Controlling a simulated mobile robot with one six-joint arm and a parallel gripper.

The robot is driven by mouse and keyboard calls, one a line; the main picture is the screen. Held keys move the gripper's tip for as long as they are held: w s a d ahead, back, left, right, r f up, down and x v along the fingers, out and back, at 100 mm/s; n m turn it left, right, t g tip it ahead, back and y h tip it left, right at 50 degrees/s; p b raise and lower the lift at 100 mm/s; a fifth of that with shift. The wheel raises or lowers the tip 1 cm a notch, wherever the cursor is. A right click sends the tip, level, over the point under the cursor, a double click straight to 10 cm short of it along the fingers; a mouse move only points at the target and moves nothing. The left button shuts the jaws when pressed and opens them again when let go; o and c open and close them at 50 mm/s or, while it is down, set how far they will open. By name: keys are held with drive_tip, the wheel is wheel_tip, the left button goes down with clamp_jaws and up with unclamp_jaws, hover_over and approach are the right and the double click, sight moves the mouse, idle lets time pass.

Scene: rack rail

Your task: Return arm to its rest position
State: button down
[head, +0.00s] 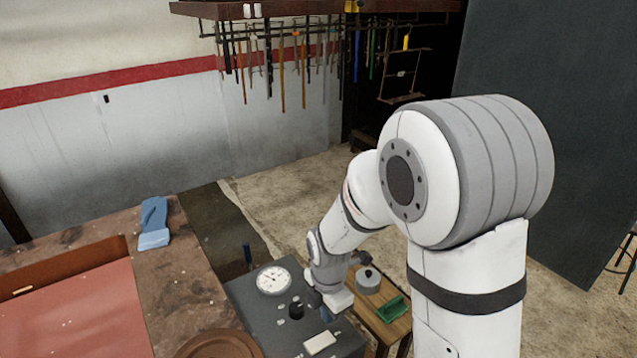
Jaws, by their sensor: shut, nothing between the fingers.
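My arm fills the right half of the head view, raised at the shoulder and reaching down to the left. My gripper (333,304) is small at its far end, above the right side of a dark grey instrument box (252,292). The gripper is shut and I see nothing held in it. Its fingertips are small and hard to make out, and I cannot tell whether they touch the box.
The box carries a round white dial (273,280) and a black knob (296,310). A small wooden table (396,327) holds a grey lidded pot (368,280) and a green block (393,309). A blue glove (154,222) lies on the workbench (185,270). Tools hang from a rail (300,28).

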drive_tip(key=s+d+r+m+t, duration=0.1)
drive_tip(key=s+d+r+m, duration=0.5)
drive_tip(key=r+m, duration=0.3)
drive_tip(key=s+d+r+m+t, duration=0.2)
drive_tip(key=s+d+r+m, duration=0.4)
drive_tip(key=m, duration=0.9)
wheel_tip(320, 180, up, 3)
drive_tip(key=shift+s+d+f+m, duration=0.1)
drive_tip(key=shift+s+d+m, duration=0.2)
drive_tip(key=shift+d+m, duration=0.15)
